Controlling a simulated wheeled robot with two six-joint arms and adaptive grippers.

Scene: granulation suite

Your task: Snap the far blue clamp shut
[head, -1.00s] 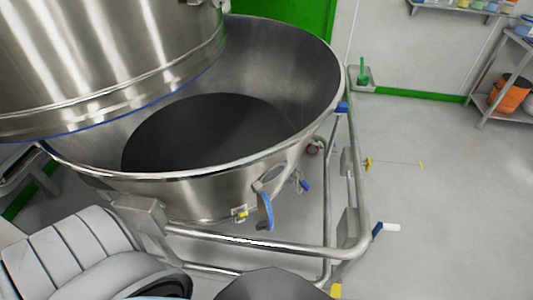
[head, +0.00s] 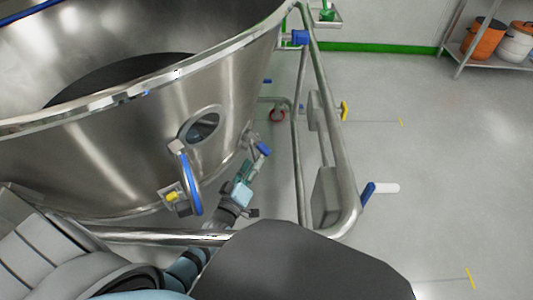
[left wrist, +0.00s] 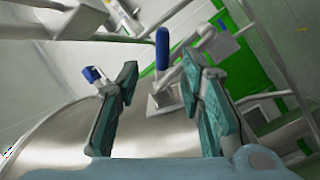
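The far blue clamp (head: 263,150) is on the lower right side of the steel bowl (head: 120,155), its blue handle standing out from the wall. My left gripper (head: 243,182) is just below and left of it, reaching up toward it. In the left wrist view, the gripper (left wrist: 160,105) is open, with teal fingers spread. A blue handle (left wrist: 162,48) on a metal lever stands beyond and between the fingertips, with no clear contact. The near blue clamp (head: 191,184) hangs to the left, beside a round port. My right gripper is not in view.
A shelf with an orange tub (head: 482,38) stands at the back right. The floor (head: 430,180) on the right is clear.

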